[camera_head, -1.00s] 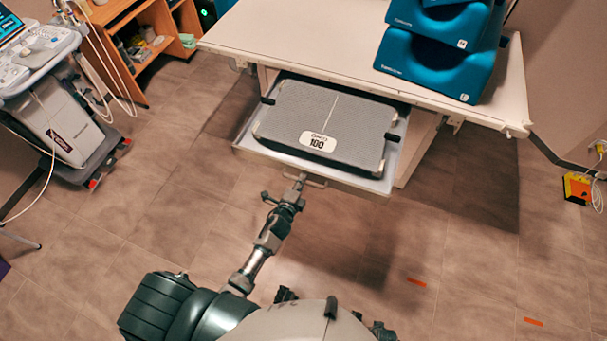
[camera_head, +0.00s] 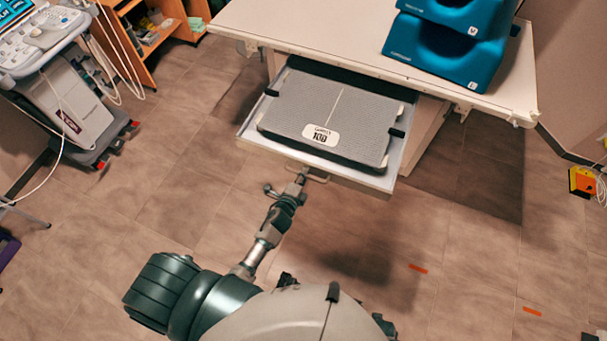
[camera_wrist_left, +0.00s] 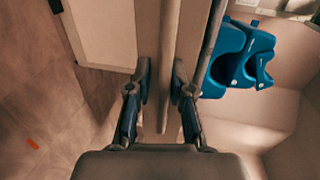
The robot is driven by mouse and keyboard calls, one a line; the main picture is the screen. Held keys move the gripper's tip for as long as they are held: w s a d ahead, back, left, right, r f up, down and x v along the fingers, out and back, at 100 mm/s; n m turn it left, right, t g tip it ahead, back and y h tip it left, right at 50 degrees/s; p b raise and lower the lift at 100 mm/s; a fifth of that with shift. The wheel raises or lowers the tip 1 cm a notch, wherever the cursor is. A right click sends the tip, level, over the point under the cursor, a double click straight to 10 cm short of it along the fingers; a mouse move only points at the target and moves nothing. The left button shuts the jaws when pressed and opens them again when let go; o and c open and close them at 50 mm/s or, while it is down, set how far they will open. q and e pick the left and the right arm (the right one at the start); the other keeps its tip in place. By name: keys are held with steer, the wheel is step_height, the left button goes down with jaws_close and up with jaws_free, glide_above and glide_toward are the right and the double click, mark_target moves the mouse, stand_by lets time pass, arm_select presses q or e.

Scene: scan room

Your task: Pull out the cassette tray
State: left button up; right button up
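The cassette tray (camera_head: 240,138) is a pale, shallow drawer standing out from under the white table. A grey cassette with a white label marked 100 (camera_head: 340,110) lies in it, between dark side clips. A thin handle (camera_head: 318,178) sits on the tray's front. My left gripper (camera_head: 302,176) is at this handle. In the left wrist view its two fingers (camera_wrist_left: 162,82) stand on either side of a bar, close about it; the exact contact is hard to see. My right gripper is not in view.
The white table (camera_head: 310,32) overhangs the tray and bears blue foam supports (camera_head: 445,52). An ultrasound cart (camera_head: 75,105) stands at the left, with a wooden shelf (camera_head: 150,45) behind. An orange box (camera_head: 582,181) is at the right. The floor in front is mostly clear.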

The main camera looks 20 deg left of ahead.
arm_select(q)
steer(key=shift+r, duration=0.2)
steer(key=v, duration=1.1)
steer(key=shift+s, duration=0.4)
steer(key=shift+f, duration=0.1)
steer(key=s+a+f+n+g+y, duration=0.1)
steer(key=s+f+n+g, duration=0.3)
steer(key=f, duration=0.6)
steer(key=s+a+f+n+g, duration=0.1)
steer(key=s+f+n+g, duration=0.3)
steer(key=f, duration=0.7)
steer(key=s+f+n+g, duration=0.6)
steer(key=s+f, duration=0.6)
steer(key=s, duration=0.4)
steer(key=shift+n+h, duration=0.3)
steer(key=shift+n, duration=0.8)
